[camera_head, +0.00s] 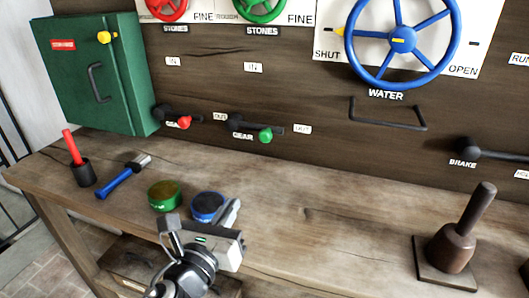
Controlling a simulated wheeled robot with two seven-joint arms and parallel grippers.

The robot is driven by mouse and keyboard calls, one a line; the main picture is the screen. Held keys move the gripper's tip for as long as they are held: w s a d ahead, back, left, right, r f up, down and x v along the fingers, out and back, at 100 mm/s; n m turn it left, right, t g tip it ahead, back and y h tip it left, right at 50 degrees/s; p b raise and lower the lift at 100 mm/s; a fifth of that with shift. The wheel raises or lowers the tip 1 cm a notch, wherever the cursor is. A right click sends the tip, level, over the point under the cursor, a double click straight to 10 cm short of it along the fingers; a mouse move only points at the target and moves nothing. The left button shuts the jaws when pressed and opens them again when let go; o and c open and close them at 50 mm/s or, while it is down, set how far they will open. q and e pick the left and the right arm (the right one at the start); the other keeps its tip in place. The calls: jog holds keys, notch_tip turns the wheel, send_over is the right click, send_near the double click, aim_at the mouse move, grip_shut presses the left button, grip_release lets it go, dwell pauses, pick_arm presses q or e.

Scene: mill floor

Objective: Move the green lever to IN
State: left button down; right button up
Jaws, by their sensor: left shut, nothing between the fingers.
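The green lever (265,134) is on the dark back panel. Its black arm reaches right from a black pivot (235,121) above a GEAR label, with the green knob at its end. The arm points toward the OUT label (302,129) on its right. The IN label (253,67) is above the pivot. My left gripper (230,212) is shut and empty over the front part of the bench, below and left of the green knob and well apart from it. My right gripper is not in view.
A red-knobbed lever (184,122) sits left of the green one. The bench (335,220) holds a green tin (164,195), a blue tin (208,206), a blue-handled hammer (122,178) and a brown mallet (452,245). A black handle (388,121) sticks out at right.

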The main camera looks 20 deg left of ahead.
pick_arm(q)
jog(key=w, duration=2)
jog(key=shift+d+r, duration=0.1)
jog(key=shift+d, duration=0.25)
jog(key=shift+s+r, duration=0.1)
jog(key=shift+r+n+p, duration=0.25)
jog(key=shift+n+p, duration=0.05)
jog(key=shift+p, duration=0.2)
